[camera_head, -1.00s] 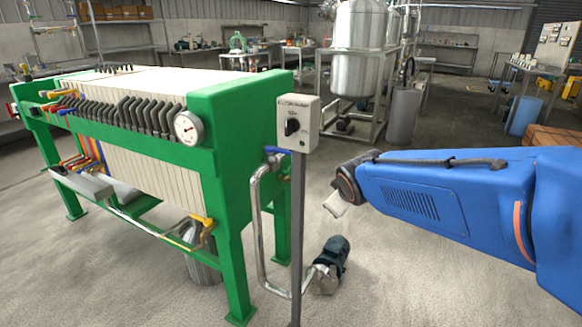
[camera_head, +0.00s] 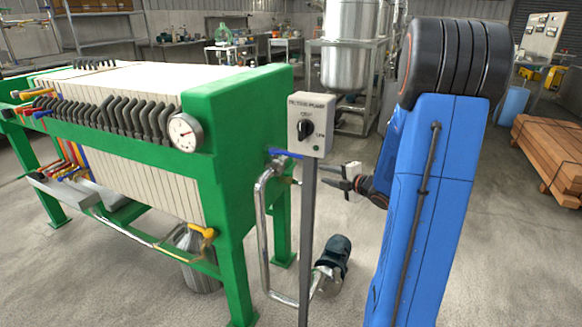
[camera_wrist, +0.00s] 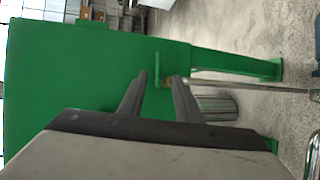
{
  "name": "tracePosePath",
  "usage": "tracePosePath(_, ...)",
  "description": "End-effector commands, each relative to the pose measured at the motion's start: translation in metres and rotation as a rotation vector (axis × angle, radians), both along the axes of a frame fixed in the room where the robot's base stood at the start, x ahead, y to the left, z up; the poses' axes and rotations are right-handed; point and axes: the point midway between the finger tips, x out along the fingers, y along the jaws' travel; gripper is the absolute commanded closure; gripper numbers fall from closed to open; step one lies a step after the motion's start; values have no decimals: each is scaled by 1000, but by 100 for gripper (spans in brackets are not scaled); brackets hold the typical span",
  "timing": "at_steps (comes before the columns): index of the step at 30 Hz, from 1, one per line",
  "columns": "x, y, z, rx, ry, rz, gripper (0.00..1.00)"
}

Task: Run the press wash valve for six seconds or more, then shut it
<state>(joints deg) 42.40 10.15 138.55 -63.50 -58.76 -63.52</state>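The green filter press (camera_head: 240,110) stands at the left, its end plate facing right. In the wrist view a small valve with a green lever handle (camera_wrist: 157,68) and a brass body (camera_wrist: 168,81) sits on the green end plate (camera_wrist: 80,80). No label is readable there, so I cannot tell for sure that it is the wash valve. My gripper (camera_head: 342,177) is open and empty, right of the post and the press end. In the wrist view its fingers (camera_wrist: 159,78) are apart, and the valve appears between their tips, beyond them; no contact shows.
A control box (camera_head: 311,124) with a black knob stands on a grey post before the press end. A blue-handled valve (camera_head: 285,154) tops a steel pipe (camera_head: 262,225) running to a pump (camera_head: 336,255). Stacked timber (camera_head: 550,150) lies right. Open floor surrounds my arm.

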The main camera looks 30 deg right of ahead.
Motion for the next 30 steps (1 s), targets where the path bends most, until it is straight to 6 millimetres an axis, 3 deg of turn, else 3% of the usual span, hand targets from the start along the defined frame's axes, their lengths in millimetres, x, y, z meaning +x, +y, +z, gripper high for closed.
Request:
tracePosePath(11, -3, -2, -14, -22, -73, 104, 69)
tracePosePath(17, 21, 5, -19, -22, -72, 106, 69)
tracePosePath(30, 95, 25, -33, -21, -72, 105, 69)
